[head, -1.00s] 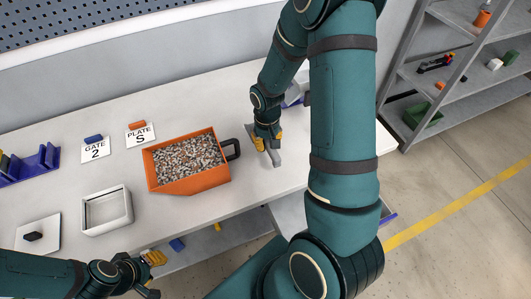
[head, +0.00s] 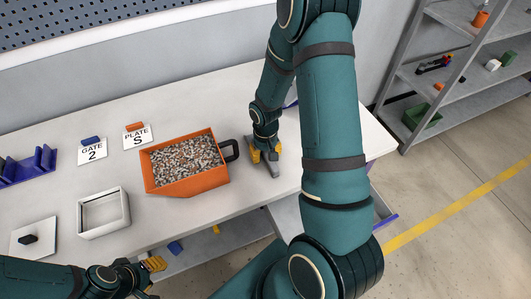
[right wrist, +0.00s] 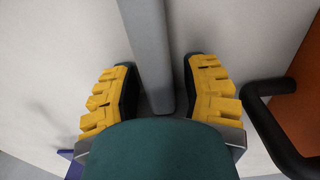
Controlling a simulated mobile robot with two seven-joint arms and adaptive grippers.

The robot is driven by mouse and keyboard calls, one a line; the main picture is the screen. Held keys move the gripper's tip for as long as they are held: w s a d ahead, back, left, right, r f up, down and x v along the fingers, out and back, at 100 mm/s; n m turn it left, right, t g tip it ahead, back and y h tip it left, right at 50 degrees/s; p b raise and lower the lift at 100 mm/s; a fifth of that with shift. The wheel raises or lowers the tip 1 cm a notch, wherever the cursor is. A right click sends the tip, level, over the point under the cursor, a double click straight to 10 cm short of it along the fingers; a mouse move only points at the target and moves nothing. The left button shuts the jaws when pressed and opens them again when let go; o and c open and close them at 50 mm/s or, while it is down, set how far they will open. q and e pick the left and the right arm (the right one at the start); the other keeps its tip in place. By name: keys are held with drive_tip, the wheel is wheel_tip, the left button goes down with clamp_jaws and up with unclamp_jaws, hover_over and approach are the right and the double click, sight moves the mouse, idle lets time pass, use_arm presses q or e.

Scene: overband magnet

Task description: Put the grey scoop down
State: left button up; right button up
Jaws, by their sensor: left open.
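The grey scoop (head: 273,169) is at the right part of the white bench, right of the orange bin's black handle, and appears to rest on the bench top. My right gripper (head: 264,153) is down at it. In the right wrist view, the scoop's long grey bar (right wrist: 149,45) runs between the two yellow fingers of my right gripper (right wrist: 160,80), with a gap on each side. The scoop's far end is hidden behind my wrist there. My left gripper (head: 152,277) is open and empty at the bench's front edge.
An orange bin (head: 188,184) full of mixed scrap stands just left of the scoop. Bare bench lies to the scoop's right.

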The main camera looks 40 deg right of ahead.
drive_tip(key=shift+r, duration=0.1)
drive_tip(key=shift+r, duration=0.15)
wheel_tip(320, 180, up, 12)
drive_tip(key=p, duration=0.2)
drive_tip(key=shift+p, duration=0.35)
drive_tip(key=shift+s, duration=0.1)
idle(0.4)
